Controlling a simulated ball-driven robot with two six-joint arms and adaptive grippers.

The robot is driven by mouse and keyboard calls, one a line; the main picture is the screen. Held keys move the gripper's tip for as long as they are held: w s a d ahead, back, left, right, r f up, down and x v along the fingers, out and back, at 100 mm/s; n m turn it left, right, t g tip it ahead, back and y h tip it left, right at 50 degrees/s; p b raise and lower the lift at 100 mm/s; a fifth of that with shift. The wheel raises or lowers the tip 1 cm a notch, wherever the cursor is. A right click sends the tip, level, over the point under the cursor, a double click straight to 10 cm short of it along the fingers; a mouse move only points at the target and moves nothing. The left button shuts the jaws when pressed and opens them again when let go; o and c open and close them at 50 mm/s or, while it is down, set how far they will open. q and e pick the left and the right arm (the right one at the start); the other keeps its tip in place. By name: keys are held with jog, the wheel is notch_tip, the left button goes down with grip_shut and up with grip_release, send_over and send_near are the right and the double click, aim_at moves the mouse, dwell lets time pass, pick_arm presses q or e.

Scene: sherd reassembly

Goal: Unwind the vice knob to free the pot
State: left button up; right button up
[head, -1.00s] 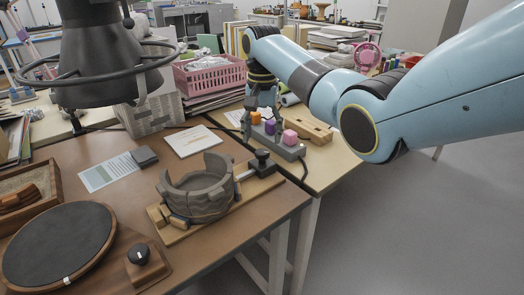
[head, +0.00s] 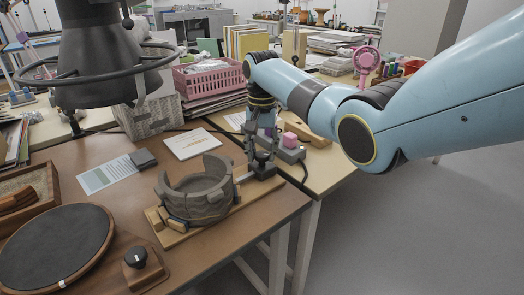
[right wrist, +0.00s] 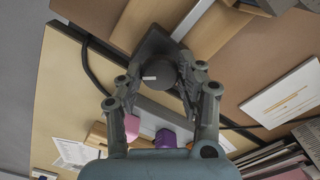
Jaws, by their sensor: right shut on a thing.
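The grey-brown pot (head: 196,200), with its broken rim, sits upright between wooden blocks on the wooden vice board (head: 172,240). The dark vice knob, at the board's right end, is largely hidden by my right gripper in the head view. My right gripper (head: 262,162) reaches down onto it from behind. In the right wrist view, the round dark knob (right wrist: 158,74) with a white mark shows between the fingers of my right gripper (right wrist: 160,80), which is shut on it.
A grey rack with a pink block (head: 289,140) stands just behind my right gripper. A black turntable (head: 55,248) and a small dial box (head: 136,262) are at the front left. A white card (head: 192,143) lies behind the pot.

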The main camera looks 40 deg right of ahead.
jog(key=shift+c, duration=1)
